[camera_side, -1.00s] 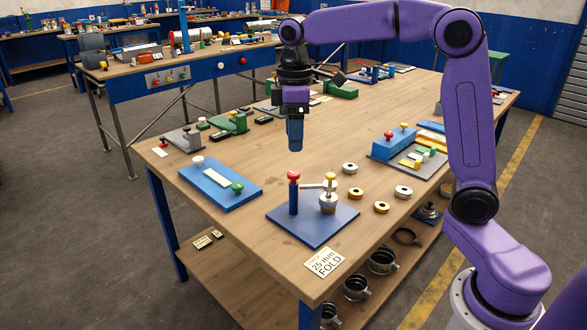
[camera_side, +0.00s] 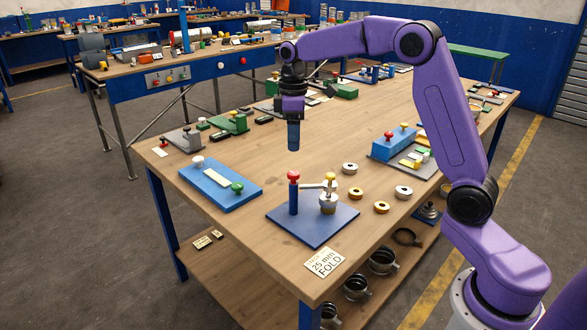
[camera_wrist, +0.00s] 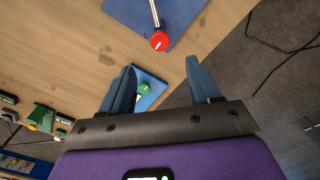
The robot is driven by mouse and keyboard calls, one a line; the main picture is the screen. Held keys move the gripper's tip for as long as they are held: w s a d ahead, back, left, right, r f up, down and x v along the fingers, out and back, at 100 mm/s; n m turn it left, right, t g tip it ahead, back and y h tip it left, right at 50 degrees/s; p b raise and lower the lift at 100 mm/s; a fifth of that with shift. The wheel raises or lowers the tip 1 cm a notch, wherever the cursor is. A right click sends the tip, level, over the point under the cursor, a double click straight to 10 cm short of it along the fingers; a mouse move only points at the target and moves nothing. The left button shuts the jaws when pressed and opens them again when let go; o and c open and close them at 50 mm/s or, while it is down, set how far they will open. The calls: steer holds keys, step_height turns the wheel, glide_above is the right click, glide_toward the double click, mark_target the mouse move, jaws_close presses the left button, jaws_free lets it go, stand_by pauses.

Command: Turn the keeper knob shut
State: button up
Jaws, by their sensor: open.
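A red knob (camera_side: 293,175) with a white line on its top stands on a blue post on a square blue plate (camera_side: 312,233). In the wrist view the red knob (camera_wrist: 160,41) lies beyond the fingertips, near the top middle. A yellow knob (camera_side: 330,177) tops a metal cup-like part beside that post, with a light bar between them. A green knob (camera_side: 237,187) and a white knob (camera_side: 198,161) sit on a separate blue board. No label shows which knob is the keeper. My gripper (camera_side: 293,147) points down above and behind the red knob, touching nothing. Its fingers are apart and empty in the wrist view (camera_wrist: 160,78).
Several metal rings (camera_side: 381,207) lie right of the plate. A blue block fixture (camera_side: 394,143) stands farther right. A card (camera_side: 325,262) reading "25 mm FOLD" lies at the front edge. Bare wood (camera_side: 262,160) surrounds the space below my gripper.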

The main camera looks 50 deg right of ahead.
mark_target(294, 173)
step_height(294, 173, down, 10)
stand_by(0.4)
steer(key=c, duration=1)
